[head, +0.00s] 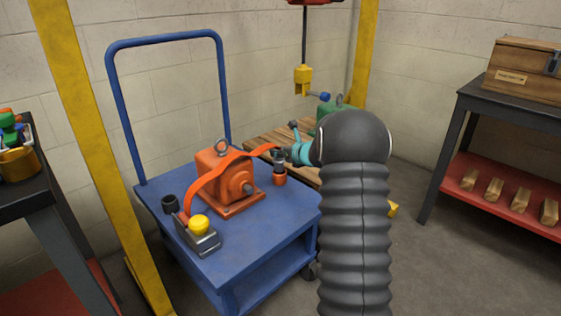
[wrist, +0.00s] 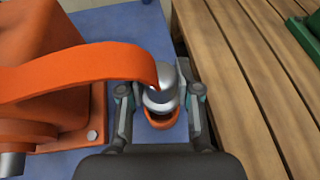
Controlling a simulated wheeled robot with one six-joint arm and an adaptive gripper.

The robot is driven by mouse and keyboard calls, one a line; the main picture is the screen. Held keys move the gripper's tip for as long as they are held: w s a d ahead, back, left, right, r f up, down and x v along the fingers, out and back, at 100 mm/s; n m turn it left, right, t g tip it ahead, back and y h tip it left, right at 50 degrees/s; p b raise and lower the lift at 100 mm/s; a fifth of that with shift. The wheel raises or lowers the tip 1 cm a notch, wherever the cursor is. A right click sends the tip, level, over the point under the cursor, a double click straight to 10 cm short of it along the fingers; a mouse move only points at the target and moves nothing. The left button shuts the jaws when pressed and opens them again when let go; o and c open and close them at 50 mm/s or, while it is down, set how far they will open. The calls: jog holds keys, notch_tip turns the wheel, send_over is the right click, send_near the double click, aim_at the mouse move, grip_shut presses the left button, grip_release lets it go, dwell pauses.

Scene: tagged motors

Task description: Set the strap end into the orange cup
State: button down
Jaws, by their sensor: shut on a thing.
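The orange strap (head: 237,157) runs from the ratchet buckle (head: 196,235) over the orange motor (head: 232,187) to my gripper (head: 279,156). In the wrist view, the strap (wrist: 80,70) ends in a silver metal fitting (wrist: 160,97) between my two fingers, and my gripper (wrist: 160,100) is shut on it. The orange cup (head: 279,177) stands on the blue cart to the right of the motor. In the wrist view, the cup (wrist: 161,121) shows just below the fitting, lined up with it. I cannot tell whether the fitting's tip is inside the cup; its lower part is hidden.
The blue cart (head: 262,222) also carries a dark cup (head: 170,203) and a yellow knob (head: 198,223) on the buckle. A wooden pallet (head: 262,146) with a green motor (head: 331,108) stands close behind. A yellow hoist block (head: 303,78) hangs above it.

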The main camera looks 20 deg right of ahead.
aim_at(282, 161)
jog(key=f, duration=0.4)
jog(key=shift+s, duration=0.2)
jog(key=c, duration=0.8)
grip_release()
jog(key=shift+f, duration=0.1)
jog(key=shift+c, duration=0.2)
jog(key=shift+o, duration=0.2)
jog(key=shift+f, duration=0.1)
jog(key=shift+w+r, duration=0.15)
jog(key=shift+r, duration=0.2)
